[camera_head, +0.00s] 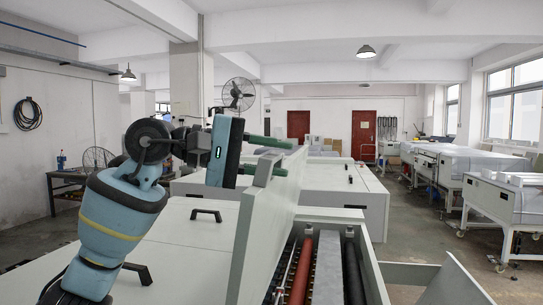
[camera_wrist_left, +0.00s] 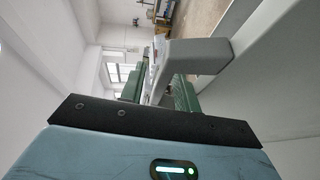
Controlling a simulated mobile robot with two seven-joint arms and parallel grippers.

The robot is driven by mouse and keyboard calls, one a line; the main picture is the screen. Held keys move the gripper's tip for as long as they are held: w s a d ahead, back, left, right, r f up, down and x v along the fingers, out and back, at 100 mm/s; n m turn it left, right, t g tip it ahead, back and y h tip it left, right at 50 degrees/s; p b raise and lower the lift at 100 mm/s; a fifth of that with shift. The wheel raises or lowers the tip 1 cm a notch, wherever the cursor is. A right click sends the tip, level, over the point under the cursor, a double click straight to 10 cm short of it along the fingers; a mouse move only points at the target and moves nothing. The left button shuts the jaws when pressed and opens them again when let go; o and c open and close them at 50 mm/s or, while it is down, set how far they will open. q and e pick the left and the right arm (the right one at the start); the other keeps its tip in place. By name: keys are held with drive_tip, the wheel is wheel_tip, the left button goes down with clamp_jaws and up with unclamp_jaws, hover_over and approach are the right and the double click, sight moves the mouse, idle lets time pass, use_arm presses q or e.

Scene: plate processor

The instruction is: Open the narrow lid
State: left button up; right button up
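The narrow lid (camera_head: 257,225) is a light grey panel that stands raised and steeply tilted, with the machine's inside uncovered to its right. Its grey handle (camera_head: 265,168) sticks out near the upper edge. My left gripper (camera_head: 268,156) is at this handle, with its two green fingers spread apart. In the left wrist view the handle (camera_wrist_left: 155,85) lies between the green fingers (camera_wrist_left: 160,90), and a small gap seems to show on one side. Firm contact cannot be made out. My right gripper is in neither view.
The open bay shows a red roller (camera_head: 301,270) and dark rollers. A wide closed lid (camera_head: 175,240) with black handles (camera_head: 206,214) lies to the left. Another white machine (camera_head: 345,205) stands behind. Aisle floor (camera_head: 425,230) is free at the right.

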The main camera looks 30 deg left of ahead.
use_arm(q)
clamp_jaws()
idle(0.4)
drive_tip(key=shift+f, duration=0.1)
